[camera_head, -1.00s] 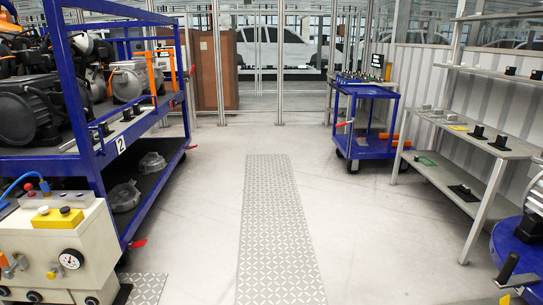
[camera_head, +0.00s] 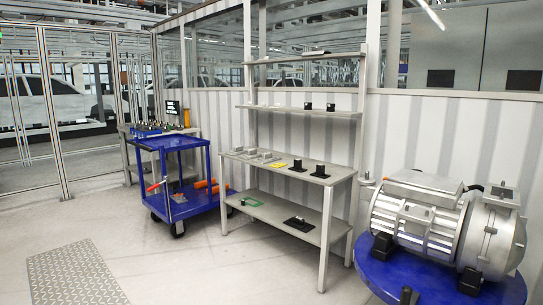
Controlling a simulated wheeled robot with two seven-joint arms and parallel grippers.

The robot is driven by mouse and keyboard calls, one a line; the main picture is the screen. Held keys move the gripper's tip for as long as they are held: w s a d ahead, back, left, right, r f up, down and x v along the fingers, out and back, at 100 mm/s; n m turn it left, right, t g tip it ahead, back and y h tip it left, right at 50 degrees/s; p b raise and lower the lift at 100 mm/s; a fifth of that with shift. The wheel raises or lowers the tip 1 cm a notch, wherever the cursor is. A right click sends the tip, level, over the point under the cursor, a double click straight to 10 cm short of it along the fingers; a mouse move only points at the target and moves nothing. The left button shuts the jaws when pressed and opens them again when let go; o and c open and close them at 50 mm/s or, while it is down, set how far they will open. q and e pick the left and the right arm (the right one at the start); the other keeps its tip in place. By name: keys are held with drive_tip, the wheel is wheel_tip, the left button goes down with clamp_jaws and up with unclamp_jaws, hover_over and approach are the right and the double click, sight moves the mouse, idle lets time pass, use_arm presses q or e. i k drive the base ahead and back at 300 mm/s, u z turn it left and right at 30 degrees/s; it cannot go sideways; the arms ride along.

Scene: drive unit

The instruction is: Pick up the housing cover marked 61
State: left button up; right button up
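No cover with a readable 61 shows in the head view. A grey ribbed motor or drive unit (camera_head: 418,222) lies on a round blue stand (camera_head: 375,272) at the right. Small grey and black parts lie on the grey shelf unit (camera_head: 335,182); any marks on them are too small to read. Neither of my grippers is in view.
A blue trolley (camera_head: 170,143) with orange-handled items stands left of the shelf unit. A workbench with a small screen (camera_head: 172,108) is behind it. A patterned floor strip (camera_head: 75,274) lies at the lower left. The grey floor before the shelves is clear.

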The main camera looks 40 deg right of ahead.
sight(251, 154)
drive_tip(key=z, duration=1.2)
drive_tip(key=i, duration=4.7)
drive_tip(key=z, duration=0.2)
